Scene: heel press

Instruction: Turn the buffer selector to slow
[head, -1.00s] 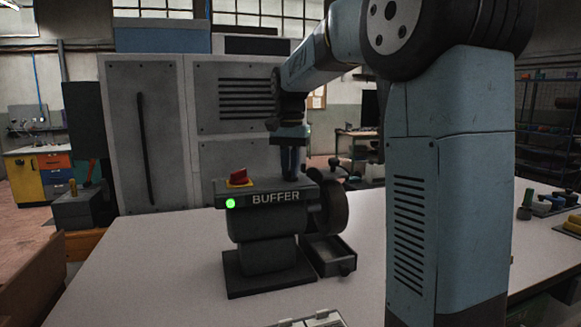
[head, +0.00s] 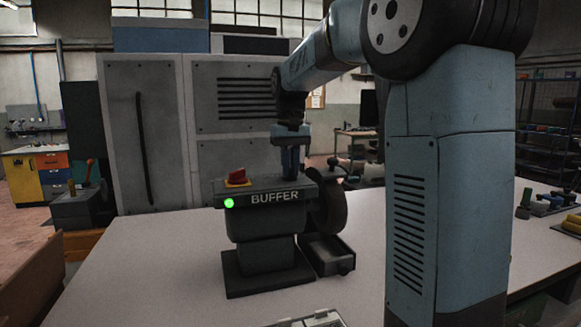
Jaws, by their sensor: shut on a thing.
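The buffer (head: 263,225) is a dark grey machine on the table, with "BUFFER" lettered on its front and a lit green lamp (head: 229,203). A red knob (head: 236,175) on a yellow plate sits on top at the left. My gripper (head: 290,176) points down over the right part of the buffer's top, to the right of the red knob and apart from it. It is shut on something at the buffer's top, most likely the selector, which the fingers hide. The selector's setting cannot be read.
A dark buffing wheel (head: 329,205) is at the buffer's right side, with an open tray (head: 328,254) below it. The pale table (head: 150,270) is clear to the left. A grey cabinet (head: 145,130) stands behind.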

